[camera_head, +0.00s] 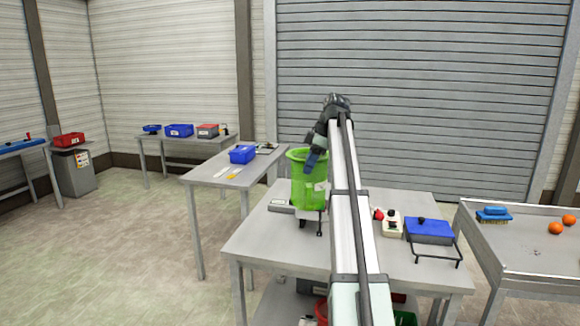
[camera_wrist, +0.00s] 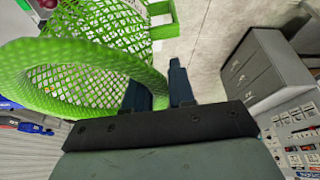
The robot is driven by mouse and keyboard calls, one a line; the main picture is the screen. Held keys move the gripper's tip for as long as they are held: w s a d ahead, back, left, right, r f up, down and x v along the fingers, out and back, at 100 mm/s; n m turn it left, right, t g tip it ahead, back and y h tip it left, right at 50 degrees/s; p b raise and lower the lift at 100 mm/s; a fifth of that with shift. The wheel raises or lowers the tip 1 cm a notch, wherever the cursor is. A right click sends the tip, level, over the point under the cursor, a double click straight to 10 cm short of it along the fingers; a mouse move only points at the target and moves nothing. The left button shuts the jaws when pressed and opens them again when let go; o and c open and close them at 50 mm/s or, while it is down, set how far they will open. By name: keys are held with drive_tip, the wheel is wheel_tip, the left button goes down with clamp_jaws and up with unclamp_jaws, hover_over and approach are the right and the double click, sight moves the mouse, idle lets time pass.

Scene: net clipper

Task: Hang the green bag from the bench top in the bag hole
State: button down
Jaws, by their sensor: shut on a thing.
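The green bag (camera_head: 309,185) is a mesh bag with a thick round rim, hanging upright over the left part of the near bench top (camera_head: 262,240). My gripper (camera_head: 313,158) is at the bag's upper right side in the head view. In the wrist view my gripper (camera_wrist: 159,85) is shut on the rim of the green bag (camera_wrist: 75,85), with the mesh spreading beyond the rim. A dark bracket (camera_head: 319,229) shows just below the bag. I cannot tell whether the bag's bottom touches the bench. I cannot make out the bag hole in these views.
A blue-lidded box (camera_head: 429,231), a black wire frame (camera_head: 436,258) and a pale device (camera_head: 392,224) stand on the bench's right. A grey tray table (camera_head: 530,261) with a brush and oranges is further right. Another bench (camera_head: 208,171) with a blue bin stands behind left.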

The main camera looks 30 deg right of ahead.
drive_tip(key=s+d+f+m, duration=0.2)
drive_tip(key=s+d+f, duration=0.3)
drive_tip(key=s, duration=0.4)
drive_tip(key=w+d+f, duration=0.5)
drive_tip(key=d, duration=0.3)
drive_tip(key=w+d+f, duration=0.5)
drive_tip(key=d, duration=0.3)
wheel_tip(320, 180, down, 19)
drive_tip(key=shift+t+h, duration=0.3)
drive_tip(key=shift+t, duration=0.1)
idle(1.3)
drive_tip(key=shift+w+f, duration=0.1)
drive_tip(key=shift+f, duration=0.05)
idle(0.3)
drive_tip(key=c, duration=0.9)
unclamp_jaws()
drive_tip(key=shift+o, duration=0.2)
wheel_tip(320, 180, up, 9)
idle(0.5)
